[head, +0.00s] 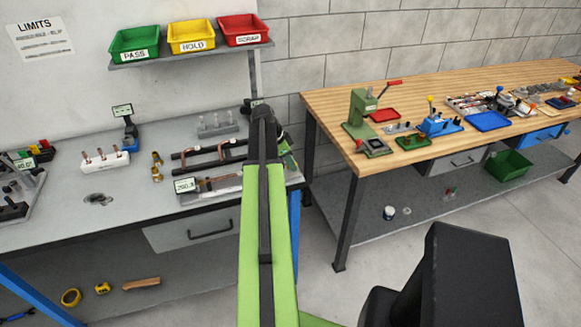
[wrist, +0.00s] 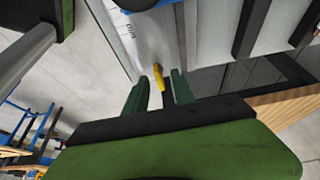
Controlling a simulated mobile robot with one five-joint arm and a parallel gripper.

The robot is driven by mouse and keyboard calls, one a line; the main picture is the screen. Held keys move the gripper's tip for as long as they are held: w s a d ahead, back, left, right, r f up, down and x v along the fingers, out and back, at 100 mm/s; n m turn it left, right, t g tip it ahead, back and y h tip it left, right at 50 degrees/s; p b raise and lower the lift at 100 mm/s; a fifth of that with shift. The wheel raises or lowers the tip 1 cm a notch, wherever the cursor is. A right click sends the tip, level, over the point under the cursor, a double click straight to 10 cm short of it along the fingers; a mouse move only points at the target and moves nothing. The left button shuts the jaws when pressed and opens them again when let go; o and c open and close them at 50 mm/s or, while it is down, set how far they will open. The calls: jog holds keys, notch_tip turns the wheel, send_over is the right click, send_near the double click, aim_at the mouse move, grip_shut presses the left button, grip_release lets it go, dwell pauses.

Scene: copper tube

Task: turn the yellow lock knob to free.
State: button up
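A small yellow part, which looks like the yellow lock knob (wrist: 158,76), shows in the wrist view between the two dark green fingers of my gripper (wrist: 160,80). The fingers are open, with a visible gap on each side of the yellow part. I cannot tell how deep it lies between them or which way it is turned. In the head view my own arm covers the middle of the picture, and I cannot make out the knob or the fingertips there.
The grey bench (head: 60,190) holds a block with copper-tipped pins (head: 105,160), brass fittings (head: 157,168) and a rail fixture (head: 210,155). Green, yellow and red bins stand on a shelf (head: 190,53) above. A wooden bench (head: 330,100) with tools stands at right.

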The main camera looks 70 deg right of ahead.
grip_shut()
